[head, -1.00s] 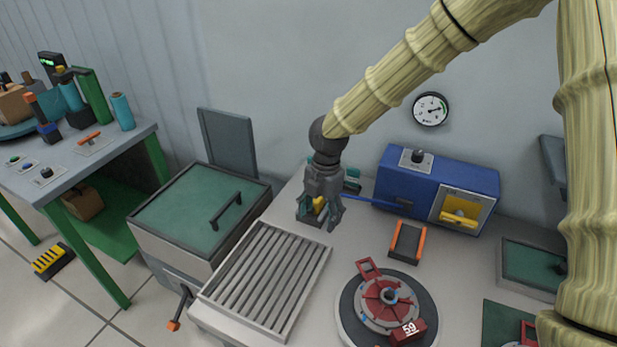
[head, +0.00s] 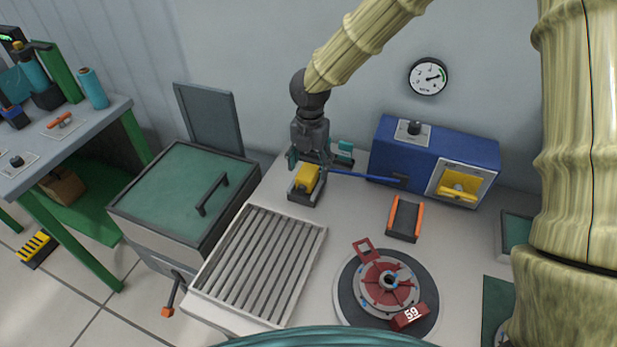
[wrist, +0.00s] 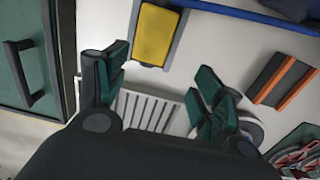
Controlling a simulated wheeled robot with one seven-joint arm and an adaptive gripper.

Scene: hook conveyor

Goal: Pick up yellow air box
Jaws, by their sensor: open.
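The yellow air box (head: 308,177) sits in a small dark holder (head: 304,198) on the grey worktop, behind the slatted rack. In the head view my gripper (head: 309,159) is just behind and above the box, its fingers spread and empty. In the wrist view the box (wrist: 155,36) shows near the top, beyond the two green fingers of my gripper (wrist: 160,66). The fingers are wide apart and the box is not between them.
A blue rod (head: 362,175) runs from near my gripper to a blue machine (head: 435,163). The slatted rack (head: 258,262) lies in front of the box. An orange-edged block (head: 405,219) and a round red fixture (head: 388,285) stand to the right. A green-lidded bin (head: 180,195) is at left.

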